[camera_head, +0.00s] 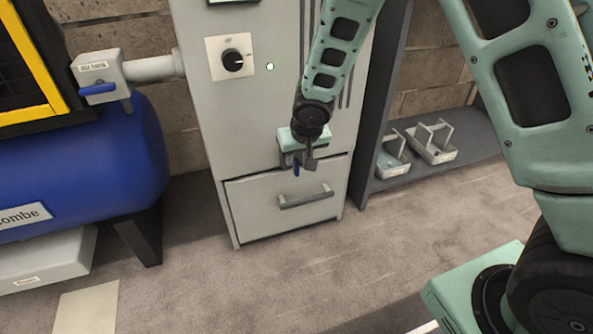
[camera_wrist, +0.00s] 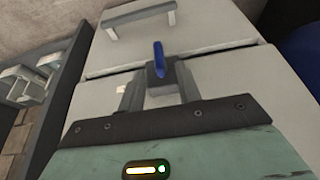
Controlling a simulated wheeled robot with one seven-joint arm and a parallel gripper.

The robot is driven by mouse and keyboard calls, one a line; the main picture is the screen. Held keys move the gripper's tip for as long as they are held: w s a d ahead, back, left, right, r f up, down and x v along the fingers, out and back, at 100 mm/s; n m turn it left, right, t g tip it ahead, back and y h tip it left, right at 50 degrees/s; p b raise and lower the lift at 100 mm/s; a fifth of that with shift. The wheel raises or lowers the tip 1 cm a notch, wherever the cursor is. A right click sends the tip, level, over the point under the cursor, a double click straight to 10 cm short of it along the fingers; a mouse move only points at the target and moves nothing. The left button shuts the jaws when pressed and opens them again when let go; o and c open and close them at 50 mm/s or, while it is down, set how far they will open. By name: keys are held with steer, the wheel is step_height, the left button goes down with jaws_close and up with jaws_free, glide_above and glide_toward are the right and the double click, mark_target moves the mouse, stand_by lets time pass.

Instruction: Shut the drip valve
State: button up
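A small valve with a blue lever (camera_head: 296,168) sits on the front of the grey cabinet (camera_head: 270,110), just above its drawer. I take it for the drip valve; no label on it is readable. In the wrist view its blue lever (camera_wrist: 158,55) stands out from a dark grey body (camera_wrist: 160,76) and points toward the drawer. My gripper (camera_head: 306,158) is at the valve and partly hides it in the head view. In the wrist view my gripper (camera_wrist: 159,88) has its fingers apart, one on each side of the valve body, with gaps visible.
The drawer (camera_head: 285,200) has a bar handle (camera_head: 306,196) close below my gripper. A dial (camera_head: 233,61) is higher up. Another blue-levered valve (camera_head: 98,88) stands left, by the blue tank (camera_head: 80,160). Small grey trays (camera_head: 432,145) lie on a shelf to the right.

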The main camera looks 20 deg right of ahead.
mark_target(297, 161)
steer(key=shift+b+x, duration=0.65)
steer(key=shift+x, duration=1.55)
jaws_close()
